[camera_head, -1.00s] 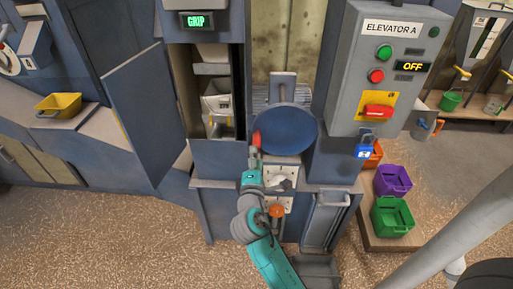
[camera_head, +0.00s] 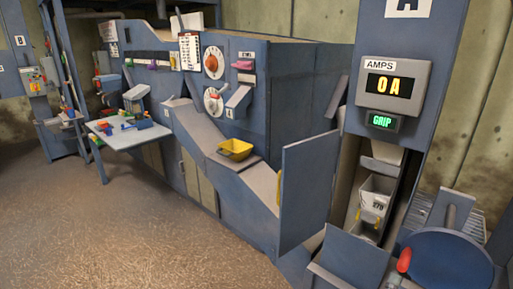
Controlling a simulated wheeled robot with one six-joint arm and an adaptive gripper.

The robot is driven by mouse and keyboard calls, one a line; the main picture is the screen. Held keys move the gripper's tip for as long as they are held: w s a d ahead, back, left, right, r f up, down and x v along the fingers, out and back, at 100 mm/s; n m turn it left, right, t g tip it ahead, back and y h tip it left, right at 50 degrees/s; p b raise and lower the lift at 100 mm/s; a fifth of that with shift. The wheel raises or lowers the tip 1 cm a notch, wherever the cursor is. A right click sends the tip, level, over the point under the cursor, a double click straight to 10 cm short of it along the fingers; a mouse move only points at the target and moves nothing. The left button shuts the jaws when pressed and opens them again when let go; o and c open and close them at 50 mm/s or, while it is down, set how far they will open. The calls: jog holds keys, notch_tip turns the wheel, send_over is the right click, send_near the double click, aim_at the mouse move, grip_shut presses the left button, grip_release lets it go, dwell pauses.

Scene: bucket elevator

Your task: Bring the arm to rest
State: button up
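My arm and gripper cannot be made out in the current view. A red handle (camera_head: 404,260) stands at the left edge of the round blue disc (camera_head: 450,262), at the bottom right. A small grey piece shows just under the handle at the picture's bottom edge. I cannot tell whether it is part of my gripper.
The tall elevator housing has its door (camera_head: 308,190) swung open to the left, with white buckets (camera_head: 376,196) inside. The amps display (camera_head: 390,85) reads 0 A. A yellow tray (camera_head: 235,149) sits on the sloped ledge. A worktable (camera_head: 130,140) stands at left. Open floor (camera_head: 110,220) lies in front.

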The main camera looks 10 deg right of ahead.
jog(key=s+a+f+m+t+y, duration=0.2)
jog(key=s+a+f+y, duration=0.7)
jog(key=s+a+f, duration=0.45)
jog(key=s+a+r+m+y, duration=0.1)
jog(key=s+a+r+m, duration=0.1)
jog(key=s, duration=0.5)
jog(key=s+a+r+m+y, duration=0.1)
jog(key=s+a+r+m, duration=0.2)
jog(key=s, duration=0.4)
jog(key=s+a+r+m+y, duration=0.2)
jog(key=s+m, duration=0.1)
jog(key=s, duration=0.4)
jog(key=shift+s+a+r+m+t, duration=0.15)
jog(key=shift+s+r+m+t, duration=0.1)
jog(key=shift+r+m+t, duration=0.15)
jog(key=shift+c, duration=0.3)
